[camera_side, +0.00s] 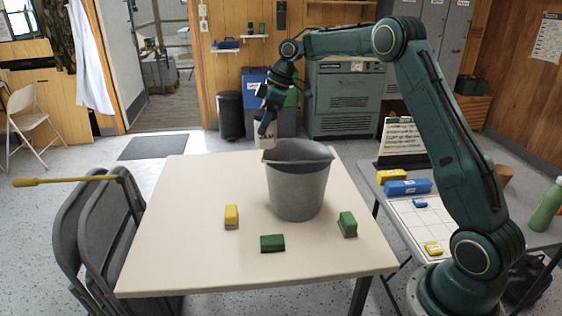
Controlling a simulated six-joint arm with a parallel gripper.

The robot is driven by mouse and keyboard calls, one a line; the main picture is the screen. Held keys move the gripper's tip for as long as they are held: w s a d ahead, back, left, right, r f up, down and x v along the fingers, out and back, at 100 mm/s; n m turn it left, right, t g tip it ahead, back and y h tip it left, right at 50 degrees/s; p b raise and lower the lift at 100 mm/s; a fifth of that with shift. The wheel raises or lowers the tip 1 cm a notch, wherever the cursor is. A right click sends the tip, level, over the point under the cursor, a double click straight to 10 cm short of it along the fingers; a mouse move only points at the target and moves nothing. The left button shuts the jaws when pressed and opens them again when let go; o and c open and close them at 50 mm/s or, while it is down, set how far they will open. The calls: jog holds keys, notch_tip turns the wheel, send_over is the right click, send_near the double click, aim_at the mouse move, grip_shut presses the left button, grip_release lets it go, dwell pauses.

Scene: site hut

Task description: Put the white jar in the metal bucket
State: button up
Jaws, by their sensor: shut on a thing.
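The metal bucket (295,188) is grey and stands upright on the cream table (185,235), near its far right part. My gripper (267,122) points down and is shut on the white jar (264,141). The jar shows just beyond the bucket's left rim in the picture, its lower end about level with the rim. A dark finger hides part of the jar. I cannot tell whether the jar touches the bucket.
A yellow block (231,216), a green block (272,243) and another green block (347,223) lie around the bucket. Folding chairs (95,235) stand at the left edge. A side table (388,208) holds small items.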

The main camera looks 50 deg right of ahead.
jog(key=s+d, duration=0.2)
jog(key=d, duration=0.5)
jog(key=shift+w+a+f, duration=0.1)
jog(key=shift+a+f, duration=0.05)
jog(key=shift+f, duration=4)
jog(key=shift+s+a+f, duration=0.1)
jog(key=shift+a+f, duration=0.05)
jog(key=shift+f, duration=4.05)
jog(key=shift+w+a+f, duration=0.1)
jog(key=shift+a+f, duration=0.05)
jog(key=shift+f, duration=4)
jog(key=shift+f, duration=0.15)
jog(key=o, duration=1.2)
jog(key=shift+c, duration=0.2)
